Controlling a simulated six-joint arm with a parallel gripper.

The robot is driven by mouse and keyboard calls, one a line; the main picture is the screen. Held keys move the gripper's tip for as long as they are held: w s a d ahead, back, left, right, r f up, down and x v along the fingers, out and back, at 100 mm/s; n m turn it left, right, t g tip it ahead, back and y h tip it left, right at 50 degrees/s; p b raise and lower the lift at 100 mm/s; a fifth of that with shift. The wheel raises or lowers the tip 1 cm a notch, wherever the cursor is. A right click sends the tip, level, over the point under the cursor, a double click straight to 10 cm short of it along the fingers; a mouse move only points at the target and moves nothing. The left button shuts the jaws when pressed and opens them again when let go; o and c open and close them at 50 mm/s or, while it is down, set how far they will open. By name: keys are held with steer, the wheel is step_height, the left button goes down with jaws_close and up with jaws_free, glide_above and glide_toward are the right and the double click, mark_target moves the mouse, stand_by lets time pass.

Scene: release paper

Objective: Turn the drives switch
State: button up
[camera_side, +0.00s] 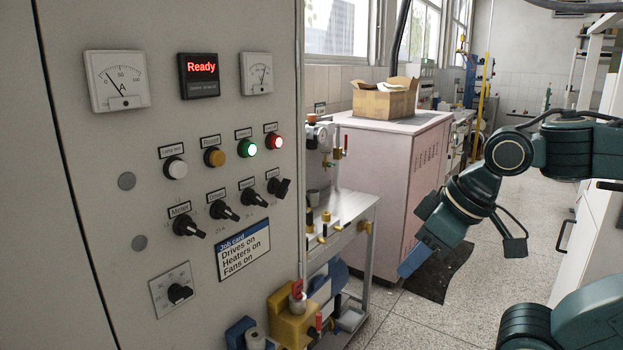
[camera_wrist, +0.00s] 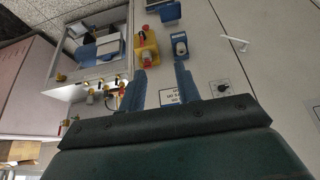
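The control panel (camera_side: 130,290) fills the left of the side view. A row of black rotary switches crosses it: one labelled Meter (camera_side: 188,226), then a second switch (camera_side: 223,210), a third (camera_side: 253,196) and a fourth (camera_side: 279,187). The second switch's label looks like Drives, but is small. A job card (camera_side: 244,249) below reads Drives on, Heaters on, Fans on. My gripper (camera_side: 411,262) is well right of the panel, pointing down-left, touching nothing. In the wrist view its two blue fingers (camera_wrist: 160,80) are apart and empty, with the card (camera_wrist: 169,97) partly visible between them.
A lower dial (camera_side: 180,293) sits under the switches, and lit buttons (camera_side: 249,148) above. A pink cabinet (camera_side: 388,190) stands behind. Open floor lies around my gripper.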

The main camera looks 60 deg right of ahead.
steer(key=c, duration=0.6)
steer(key=shift+w+r, duration=0.15)
steer(key=shift+w, duration=0.1)
jaws_close()
steer(key=w+d+r+m+t+y, duration=0.2)
steer(key=w+r, duration=0.3)
steer(key=w, duration=0.6)
steer(key=w+d+r+m+t+y, duration=0.1)
steer(key=w+r+y, duration=0.3)
steer(key=w, duration=0.8)
steer(key=shift+w+d+r+m+t+y, duration=0.25)
steer(key=shift+d+r+m+t+y, duration=0.15)
steer(key=shift+t, duration=0.2)
